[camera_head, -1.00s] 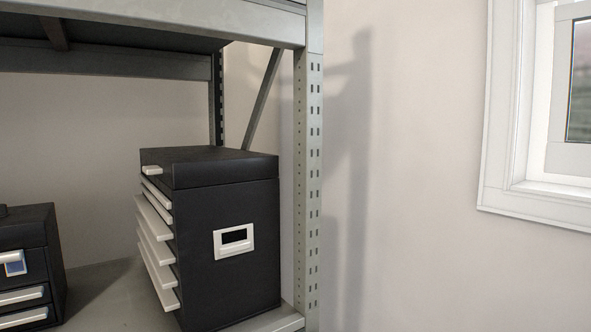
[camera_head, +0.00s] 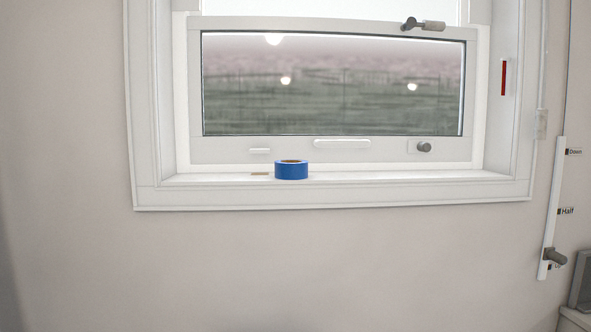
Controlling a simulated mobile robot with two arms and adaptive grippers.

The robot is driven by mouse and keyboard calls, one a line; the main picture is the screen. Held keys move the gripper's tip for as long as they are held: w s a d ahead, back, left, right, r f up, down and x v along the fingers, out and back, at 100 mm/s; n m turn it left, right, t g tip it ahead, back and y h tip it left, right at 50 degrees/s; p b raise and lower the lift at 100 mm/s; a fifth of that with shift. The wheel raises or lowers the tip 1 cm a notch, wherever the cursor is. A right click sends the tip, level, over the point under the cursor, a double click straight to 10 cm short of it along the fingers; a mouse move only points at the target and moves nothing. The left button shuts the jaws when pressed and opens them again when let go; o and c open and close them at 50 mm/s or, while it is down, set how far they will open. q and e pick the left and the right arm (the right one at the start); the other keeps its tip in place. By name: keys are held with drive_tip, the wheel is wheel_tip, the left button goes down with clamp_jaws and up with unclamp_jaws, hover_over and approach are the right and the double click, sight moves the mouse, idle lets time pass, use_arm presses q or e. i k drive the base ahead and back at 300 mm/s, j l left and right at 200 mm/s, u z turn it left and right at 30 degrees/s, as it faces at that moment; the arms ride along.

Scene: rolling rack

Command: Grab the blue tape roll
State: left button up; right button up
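The blue tape roll (camera_head: 291,171) lies flat on the white window sill (camera_head: 400,177), a little left of the sill's middle. Its brown core shows at the top. Neither of my grippers is in the head view.
The window (camera_head: 333,85) has a crank handle (camera_head: 424,26) at its top right and a knob (camera_head: 424,147) at its lower right. A lever with position labels (camera_head: 552,215) is on the wall at the right. A grey object (camera_head: 580,285) stands at the lower right edge. The wall below the sill is bare.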

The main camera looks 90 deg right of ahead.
sight(284, 169)
drive_tip(key=z, duration=2.75)
